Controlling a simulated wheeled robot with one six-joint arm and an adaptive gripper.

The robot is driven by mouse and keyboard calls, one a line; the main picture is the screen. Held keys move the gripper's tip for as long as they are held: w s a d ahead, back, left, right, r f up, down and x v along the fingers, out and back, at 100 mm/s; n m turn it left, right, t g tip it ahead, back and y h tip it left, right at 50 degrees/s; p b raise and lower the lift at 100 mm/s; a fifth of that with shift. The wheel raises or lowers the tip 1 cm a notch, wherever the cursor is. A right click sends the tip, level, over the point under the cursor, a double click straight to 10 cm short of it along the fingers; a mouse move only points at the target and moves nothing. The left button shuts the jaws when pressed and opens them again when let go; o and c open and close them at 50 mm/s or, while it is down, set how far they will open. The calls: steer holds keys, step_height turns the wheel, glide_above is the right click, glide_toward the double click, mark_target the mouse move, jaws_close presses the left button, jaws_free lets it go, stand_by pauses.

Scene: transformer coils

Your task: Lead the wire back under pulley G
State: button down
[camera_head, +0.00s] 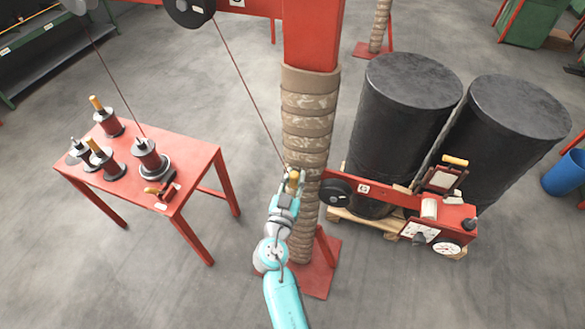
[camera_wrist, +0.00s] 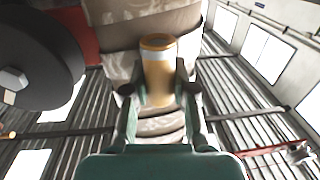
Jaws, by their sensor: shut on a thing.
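The thin brown wire (camera_head: 241,74) runs from a dark pulley at the top (camera_head: 190,8) slantwise down to my gripper (camera_head: 291,180). My gripper is shut on a wooden handle (camera_head: 294,176) at the wire's lower end, just in front of the wrapped column. In the wrist view, the handle (camera_wrist: 158,65), orange-brown with a pale band, stands between the two fingers (camera_wrist: 160,92). Pulley G (camera_head: 336,192), a dark disc on a red arm with a white label, is just right of my gripper. A dark disc (camera_wrist: 38,60) fills the left of the wrist view. The wire cannot be made out there.
The red column carries a tan wrapped sleeve (camera_head: 306,115). Two black drums (camera_head: 410,95) stand behind the red machine (camera_head: 440,217) on the right. A red table (camera_head: 190,152) with several spools stands on the left. The floor between table and column is clear.

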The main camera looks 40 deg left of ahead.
mark_target(307, 195)
step_height(307, 195, down, 12)
steer(key=d, duration=0.1)
steer(key=shift+w+d, duration=0.2)
steer(key=shift+d, duration=0.15)
stand_by(0.4)
steer(key=m+h, duration=0.2)
steer(key=h, duration=0.2)
steer(key=m+t+h, duration=0.1)
steer(key=m+h, duration=0.2)
steer(key=h, duration=0.1)
steer(key=shift+h, duration=0.3)
steer(key=shift+m, duration=0.3)
steer(key=w+d, duration=0.2)
steer(key=d, duration=0.7)
steer(key=w+d, duration=0.3)
steer(key=d, duration=0.6)
steer(key=shift+w+d, duration=0.15)
steer(key=shift+d, duration=0.25)
